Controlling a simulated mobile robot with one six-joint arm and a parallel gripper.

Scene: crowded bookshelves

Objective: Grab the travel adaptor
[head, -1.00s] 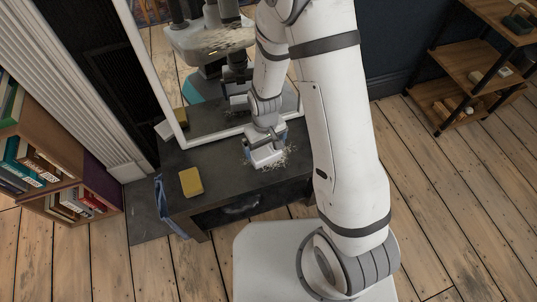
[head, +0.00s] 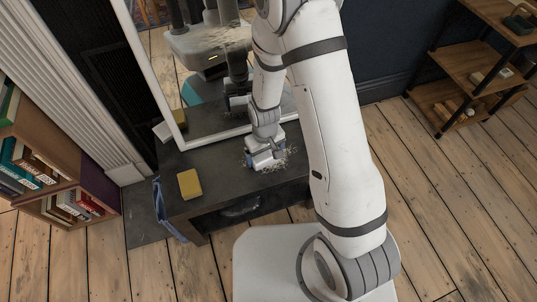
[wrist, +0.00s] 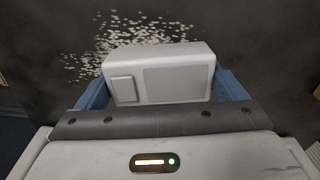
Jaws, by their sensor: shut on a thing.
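A white boxy thing with a grey panel and a small square on its face, which I take for the travel adaptor (wrist: 165,72), sits between the two blue fingers of my gripper (wrist: 163,92) in the wrist view. The fingers press on its left and right sides, so my gripper is shut on it. In the head view my gripper (head: 264,158) is low over the dark table (head: 235,190), beside scattered pale bits. The adaptor is mostly hidden there by the gripper. I cannot tell whether it touches the table.
A yellow book (head: 190,184) lies on the table's left part. A large white-framed mirror (head: 160,90) leans at the table's back. A bookshelf (head: 60,165) stands at the left and a wooden shelf unit (head: 470,70) at the far right. Pale bits (wrist: 125,42) lie behind the adaptor.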

